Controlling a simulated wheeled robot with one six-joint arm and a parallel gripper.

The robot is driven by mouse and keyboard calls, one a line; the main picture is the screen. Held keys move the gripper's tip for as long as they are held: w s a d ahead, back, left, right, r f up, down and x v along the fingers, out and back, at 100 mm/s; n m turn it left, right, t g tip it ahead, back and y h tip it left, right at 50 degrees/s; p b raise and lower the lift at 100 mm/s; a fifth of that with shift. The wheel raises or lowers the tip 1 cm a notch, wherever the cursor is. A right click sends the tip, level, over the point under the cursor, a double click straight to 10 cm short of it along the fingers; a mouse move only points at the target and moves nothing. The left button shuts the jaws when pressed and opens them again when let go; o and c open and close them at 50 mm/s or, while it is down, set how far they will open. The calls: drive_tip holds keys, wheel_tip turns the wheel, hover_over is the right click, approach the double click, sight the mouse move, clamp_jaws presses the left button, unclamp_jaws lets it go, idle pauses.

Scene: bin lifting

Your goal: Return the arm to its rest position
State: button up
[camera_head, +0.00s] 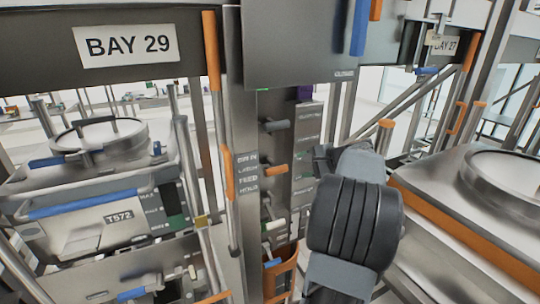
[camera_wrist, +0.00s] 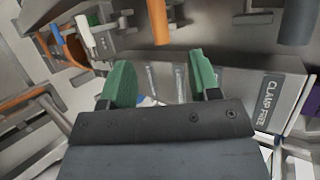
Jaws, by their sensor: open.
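In the wrist view my gripper (camera_wrist: 160,84) shows two green fingers set well apart on a dark mount. Nothing is between the fingers; the space behind them shows a grey metal surface. In the head view my arm (camera_head: 355,215) is raised and bent at the centre right, with a thick black ribbed joint and grey links. The fingers cannot be made out in the head view. The arm stands in front of the column of levers and the right-hand machine.
A bay marked BAY 29 (camera_head: 125,43) holds a metal bin (camera_head: 115,215) labelled T572 at left. A panel (camera_head: 276,170) with several levers stands by the central post. An orange-edged bench (camera_head: 465,235) lies close right of my arm. A CLAMP FREE label (camera_wrist: 270,102) shows in the wrist view.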

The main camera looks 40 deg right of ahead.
drive_tip(key=s+a+f+n+g, duration=0.4)
drive_tip(key=s+a+f+g, duration=0.15)
drive_tip(key=a+f, duration=0.4)
drive_tip(key=s+a+n+g+h, duration=0.1)
drive_tip(key=s+a+n, duration=0.1)
drive_tip(key=a+n, duration=0.5)
drive_tip(key=s+a+n+g+h, duration=0.1)
drive_tip(key=a+n, duration=0.6)
drive_tip(key=a, duration=1)
drive_tip(key=s+h, duration=0.1)
drive_tip(key=s, duration=0.1)
drive_tip(key=shift+s, duration=0.35)
